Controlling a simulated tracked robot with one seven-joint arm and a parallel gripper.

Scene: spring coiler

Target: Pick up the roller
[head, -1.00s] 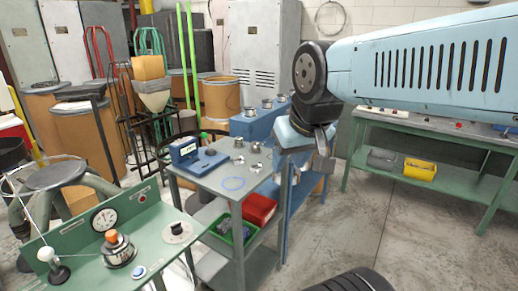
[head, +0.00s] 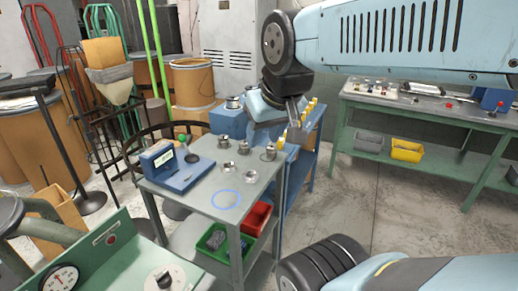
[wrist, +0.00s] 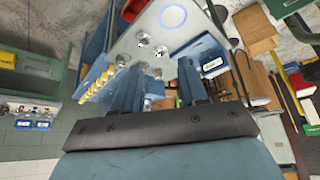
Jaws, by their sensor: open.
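Several small shiny metal pieces stand on the grey cart top (head: 200,200). A metal cylinder at its back edge (head: 224,141), another (head: 243,147) and one by my gripper (head: 270,152) look roller-like. Two lower ring-like pieces (head: 227,169) lie nearer. I cannot tell which piece is the roller. My gripper (head: 298,132) is open and empty, above the right back edge of the cart and apart from the pieces. In the wrist view, metal pieces (wrist: 143,39) show on the cart top beyond my fingers.
A blue device (head: 175,168) stands on the cart's left; a blue ring (head: 226,199) lies at its front. Green (head: 212,242) and red (head: 257,217) bins sit below. Yellow-topped items (head: 310,106) stand behind my gripper. A green bench (head: 440,115) is right; floor between is clear.

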